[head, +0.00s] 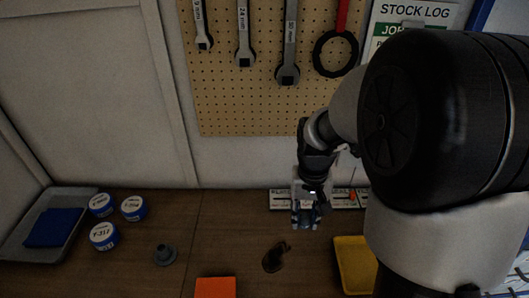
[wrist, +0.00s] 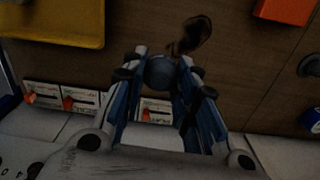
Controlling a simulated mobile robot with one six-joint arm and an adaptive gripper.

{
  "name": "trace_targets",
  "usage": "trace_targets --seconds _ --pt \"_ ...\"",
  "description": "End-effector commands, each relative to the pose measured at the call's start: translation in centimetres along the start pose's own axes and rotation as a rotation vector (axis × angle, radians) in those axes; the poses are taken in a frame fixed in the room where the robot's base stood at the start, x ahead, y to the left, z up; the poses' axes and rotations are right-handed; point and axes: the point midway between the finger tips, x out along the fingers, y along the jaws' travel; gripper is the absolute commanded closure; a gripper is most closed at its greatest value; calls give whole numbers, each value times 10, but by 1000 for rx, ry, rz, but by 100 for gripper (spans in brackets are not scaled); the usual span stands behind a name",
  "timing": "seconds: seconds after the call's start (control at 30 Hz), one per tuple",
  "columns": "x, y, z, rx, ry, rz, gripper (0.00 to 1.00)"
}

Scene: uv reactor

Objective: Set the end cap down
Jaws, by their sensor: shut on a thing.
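My gripper (head: 305,222) is above the bench near its back, pointing down. In the wrist view the gripper (wrist: 159,75) is shut on a rounded blue-grey piece, which I take to be the end cap (wrist: 160,72). The cap sits between the fingertips, and the fingers hide its sides. In the head view the fingers mostly hide it. It appears held above the bench, but the height of the gap is hard to tell.
A dark object (head: 276,256) lies in front of the gripper. A grey flanged part (head: 165,253), several labelled tubs (head: 103,237) and a grey tray (head: 20,250) are left. An orange block (head: 215,288) is in front, a yellow tray (head: 354,282) right. Labelled strips (head: 279,199) line the back.

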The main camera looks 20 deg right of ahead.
Motion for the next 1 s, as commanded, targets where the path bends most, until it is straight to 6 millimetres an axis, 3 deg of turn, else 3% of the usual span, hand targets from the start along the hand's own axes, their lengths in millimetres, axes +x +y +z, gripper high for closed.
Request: trace_targets --seconds 0.03,0.1,0.33,0.87,1.0 --pt "19 -18 -3 -60 -7 1 88" --pt "39 -39 -6 -136 -7 1 88" --pt "83 -88 -9 -312 -2 1 88" --pt "87 -94 -9 -336 0 0 88" --pt "77 -85 -11 -302 4 0 88"
